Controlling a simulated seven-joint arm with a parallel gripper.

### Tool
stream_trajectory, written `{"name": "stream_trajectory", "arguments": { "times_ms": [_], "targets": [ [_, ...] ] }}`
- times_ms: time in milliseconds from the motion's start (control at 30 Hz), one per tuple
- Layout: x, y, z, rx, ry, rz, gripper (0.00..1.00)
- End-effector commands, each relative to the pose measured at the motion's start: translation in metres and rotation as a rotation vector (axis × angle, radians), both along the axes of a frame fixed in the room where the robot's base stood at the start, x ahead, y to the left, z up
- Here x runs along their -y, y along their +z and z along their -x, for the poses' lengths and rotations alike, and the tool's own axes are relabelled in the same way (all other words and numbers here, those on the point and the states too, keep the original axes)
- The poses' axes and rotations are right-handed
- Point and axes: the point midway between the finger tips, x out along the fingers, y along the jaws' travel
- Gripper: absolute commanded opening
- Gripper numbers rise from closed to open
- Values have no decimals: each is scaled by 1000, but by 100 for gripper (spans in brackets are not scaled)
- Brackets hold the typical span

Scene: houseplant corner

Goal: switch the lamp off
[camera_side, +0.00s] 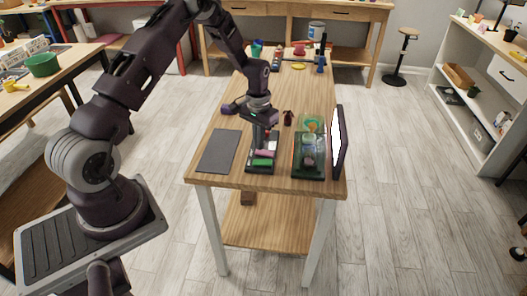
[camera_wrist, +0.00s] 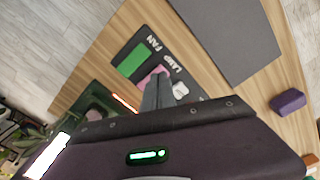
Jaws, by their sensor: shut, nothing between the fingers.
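A dark switch panel (camera_side: 250,167) lies on the table and also shows in the wrist view (camera_wrist: 118,75). It carries a green switch (camera_wrist: 132,60) beside the word FAN and a pink switch (camera_wrist: 150,80) beside the word LAMP. A whitish part (camera_wrist: 181,90) shows on the other side of my fingers. My gripper (camera_wrist: 157,80) is shut and empty, its tips over or against the pink switch, partly covering it. I cannot tell whether they touch. The upright lamp panel (camera_side: 337,138) glows white at the table's right edge.
A green-based glass case (camera_side: 309,165) stands between the switch panel and the lamp. A dark grey mat (camera_side: 219,151) lies flat on the left. A purple block (camera_wrist: 288,102) lies beyond the mat. Small pots and tools stand at the table's far end.

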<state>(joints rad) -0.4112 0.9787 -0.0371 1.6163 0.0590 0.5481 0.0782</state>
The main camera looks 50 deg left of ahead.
Motion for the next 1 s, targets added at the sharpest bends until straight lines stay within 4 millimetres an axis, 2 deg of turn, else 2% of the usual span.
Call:
{"name": "stream_trajectory", "arguments": {
  "times_ms": [1000],
  "targets": [
    [0,-14,0,1,0,0,0]
  ]
}}
